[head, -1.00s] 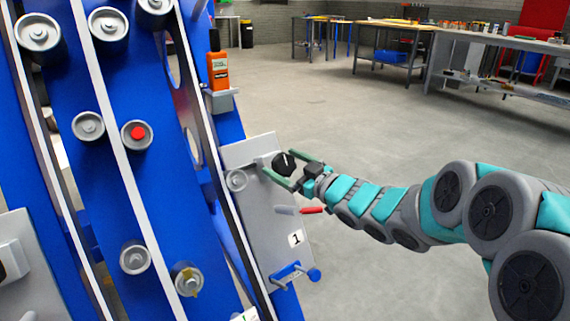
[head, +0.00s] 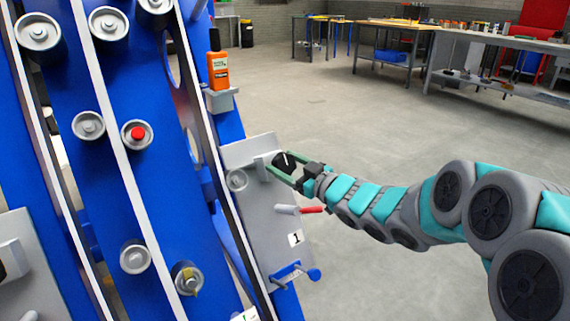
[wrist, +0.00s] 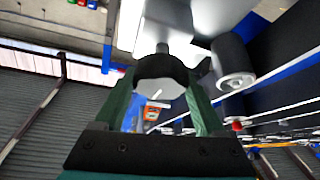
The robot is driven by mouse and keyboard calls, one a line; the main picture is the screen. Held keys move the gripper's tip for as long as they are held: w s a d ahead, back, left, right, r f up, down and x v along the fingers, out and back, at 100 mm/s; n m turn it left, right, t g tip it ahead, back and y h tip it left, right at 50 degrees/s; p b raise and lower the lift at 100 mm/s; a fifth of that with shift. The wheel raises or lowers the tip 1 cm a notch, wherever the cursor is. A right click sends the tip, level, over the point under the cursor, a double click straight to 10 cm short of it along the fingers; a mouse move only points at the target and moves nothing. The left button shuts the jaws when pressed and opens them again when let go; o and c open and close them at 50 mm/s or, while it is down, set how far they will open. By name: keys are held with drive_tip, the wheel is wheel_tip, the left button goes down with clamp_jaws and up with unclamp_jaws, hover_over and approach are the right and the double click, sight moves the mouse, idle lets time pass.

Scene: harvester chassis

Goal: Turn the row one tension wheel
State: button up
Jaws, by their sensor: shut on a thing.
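The row one tension wheel is a black knob (head: 284,161) with a white mark, on a grey plate (head: 262,230) with a "1" label (head: 296,238). My gripper (head: 282,165) reaches in from the right, its green fingers closed on both sides of the knob. In the wrist view the knob (wrist: 160,68) sits between the two green fingers (wrist: 162,88), and they hold it. The fingers partly hide the knob in the head view.
A lever with a red grip (head: 310,209) sticks out just below the knob. A blue-ended handle (head: 313,275) is lower on the plate. An orange bottle (head: 218,70) stands on a bracket above.

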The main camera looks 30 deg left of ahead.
drive_tip(key=shift+m+t, duration=0.3)
drive_tip(key=shift+m, duration=0.2)
drive_tip(key=shift+s+f+m+t+h, duration=0.1)
drive_tip(key=shift+m+t+h, duration=0.25)
drive_tip(key=shift+m, duration=0.55)
drive_tip(key=m+t+h+b, duration=0.1)
drive_tip(key=m+t, duration=0.1)
drive_tip(key=m, duration=0.2)
drive_tip(key=shift+m+t+h, duration=0.55)
drive_tip(key=shift+m+h, duration=0.05)
drive_tip(key=shift+m, duration=0.75)
drive_tip(key=shift+m+t+h, duration=0.5)
drive_tip(key=shift+m+h, duration=0.05)
drive_tip(key=shift+m, duration=0.8)
drive_tip(key=o, duration=1.3)
drive_tip(key=shift+d, duration=0.1)
